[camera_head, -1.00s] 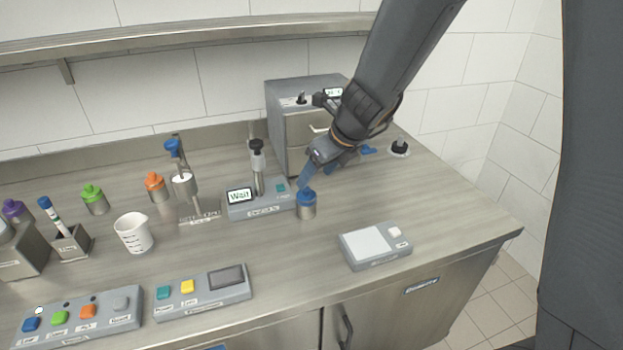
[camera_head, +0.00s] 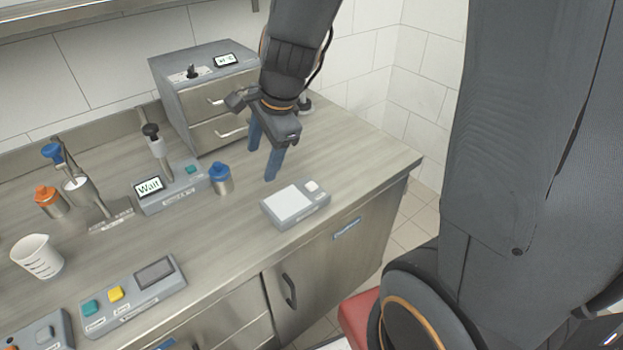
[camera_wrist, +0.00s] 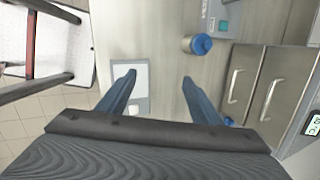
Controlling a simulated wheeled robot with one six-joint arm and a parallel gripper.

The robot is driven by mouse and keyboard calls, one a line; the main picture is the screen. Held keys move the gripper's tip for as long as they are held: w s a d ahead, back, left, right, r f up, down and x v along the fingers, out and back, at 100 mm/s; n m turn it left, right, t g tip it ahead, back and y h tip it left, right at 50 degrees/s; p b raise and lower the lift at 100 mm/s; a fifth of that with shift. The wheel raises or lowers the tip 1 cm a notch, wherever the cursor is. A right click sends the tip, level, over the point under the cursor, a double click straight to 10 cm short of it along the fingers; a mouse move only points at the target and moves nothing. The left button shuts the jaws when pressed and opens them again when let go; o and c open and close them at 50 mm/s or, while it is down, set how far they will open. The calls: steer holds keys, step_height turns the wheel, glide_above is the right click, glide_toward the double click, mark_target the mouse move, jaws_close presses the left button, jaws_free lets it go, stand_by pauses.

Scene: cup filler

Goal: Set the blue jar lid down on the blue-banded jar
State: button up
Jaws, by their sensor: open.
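The blue jar lid (camera_head: 219,170) sits level on top of a metal jar (camera_head: 222,186) on the counter. The lid hides the jar's top, and I cannot make out a separate blue band. In the wrist view the lid (camera_wrist: 201,44) and the jar's side (camera_wrist: 187,45) show beyond my fingertips, to the right. My gripper (camera_head: 262,163) is open and empty, to the right of the jar and apart from it. Its two blue fingers point down over the counter, and they also show spread apart in the wrist view (camera_wrist: 159,76).
A device with a "Wait" screen (camera_head: 150,187) stands just left of the jar. A grey scale-like box (camera_head: 296,204) lies in front of my gripper. A drawer cabinet (camera_head: 207,100) stands behind. An orange-lidded jar (camera_head: 50,203) and a white beaker (camera_head: 37,257) are at left.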

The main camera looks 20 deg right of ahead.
steer(key=s+d+f+n+g+h, duration=0.1)
steer(key=s+d+n, duration=0.6)
steer(key=n, duration=0.9)
steer(key=s+f+h, duration=0.1)
steer(key=s, duration=0.1)
steer(key=shift+s+d+g, duration=0.3)
steer(key=shift+s+d, duration=0.05)
steer(key=shift+w+f+b, duration=0.1)
steer(key=shift+f+b, duration=0.95)
steer(key=shift+f, duration=0.2)
